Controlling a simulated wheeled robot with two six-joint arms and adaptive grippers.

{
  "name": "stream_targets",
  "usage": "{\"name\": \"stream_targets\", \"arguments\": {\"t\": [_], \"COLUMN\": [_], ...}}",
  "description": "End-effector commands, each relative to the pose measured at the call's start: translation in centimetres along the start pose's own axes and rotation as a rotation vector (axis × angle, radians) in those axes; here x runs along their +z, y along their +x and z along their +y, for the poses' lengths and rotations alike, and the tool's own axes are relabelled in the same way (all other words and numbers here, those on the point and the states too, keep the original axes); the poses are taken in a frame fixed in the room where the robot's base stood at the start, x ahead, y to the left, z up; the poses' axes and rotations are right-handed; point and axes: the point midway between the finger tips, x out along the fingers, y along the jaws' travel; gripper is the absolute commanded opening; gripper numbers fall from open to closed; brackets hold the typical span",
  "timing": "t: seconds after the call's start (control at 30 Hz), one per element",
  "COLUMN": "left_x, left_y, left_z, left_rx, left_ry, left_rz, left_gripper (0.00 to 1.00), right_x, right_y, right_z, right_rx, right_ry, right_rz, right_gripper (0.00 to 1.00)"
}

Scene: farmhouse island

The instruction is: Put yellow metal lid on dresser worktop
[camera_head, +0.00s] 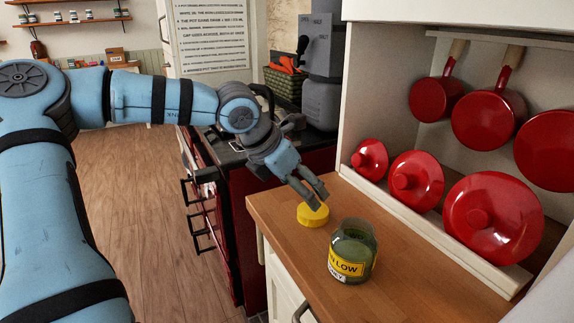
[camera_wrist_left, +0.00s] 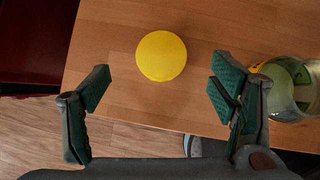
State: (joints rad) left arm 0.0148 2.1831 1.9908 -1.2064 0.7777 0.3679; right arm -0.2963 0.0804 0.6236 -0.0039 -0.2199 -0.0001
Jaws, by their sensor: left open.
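The yellow metal lid (camera_head: 313,214) lies flat on the wooden dresser worktop (camera_head: 420,285), near its far left corner. In the left wrist view the lid (camera_wrist_left: 161,56) shows as a yellow disc on the worktop (camera_wrist_left: 215,25), ahead of the fingertips and between their lines. My left gripper (camera_head: 314,194) is open and empty, with its fingers just above and behind the lid in the head view. In the left wrist view the gripper (camera_wrist_left: 160,88) has its fingers wide apart, and neither touches the lid. My right gripper is not in view.
An open glass jar (camera_head: 352,252) with a yellow label and green contents stands on the worktop right of the lid, close to one finger in the wrist view. Red lids (camera_head: 416,180) lean along a rail at the right, with red pans (camera_head: 487,118) hanging above.

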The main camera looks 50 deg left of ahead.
Motion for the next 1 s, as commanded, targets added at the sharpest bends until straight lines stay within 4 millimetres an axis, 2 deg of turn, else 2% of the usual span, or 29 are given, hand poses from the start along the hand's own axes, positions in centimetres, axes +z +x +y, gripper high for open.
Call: {"name": "stream_targets", "arguments": {"t": [0.03, 0.1, 0.2, 0.3, 1.0], "left_x": [0.2, 0.2, 0.1, 0.0, -0.1], "left_y": [-1.5, -3.3, -5.3, -6.4, -6.7], "left_z": [-0.1, 0.0, 0.0, 0.0, 0.0], "left_rx": [-0.003, -0.001, 0.001, 0.000, 0.001], "left_ry": [0.001, 0.000, 0.002, 0.001, 0.001], "left_rz": [-0.007, -0.006, -0.003, 0.000, 0.002], "left_gripper": [0.78, 0.78, 0.78, 0.78, 0.78], "right_x": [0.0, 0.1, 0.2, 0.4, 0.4], "right_y": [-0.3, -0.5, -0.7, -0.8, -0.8], "right_z": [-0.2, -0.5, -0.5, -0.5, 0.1], "right_rx": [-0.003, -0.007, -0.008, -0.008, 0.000], "right_ry": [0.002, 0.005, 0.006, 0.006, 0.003], "right_rz": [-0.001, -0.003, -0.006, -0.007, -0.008], "right_gripper": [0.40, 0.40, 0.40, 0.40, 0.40]}}
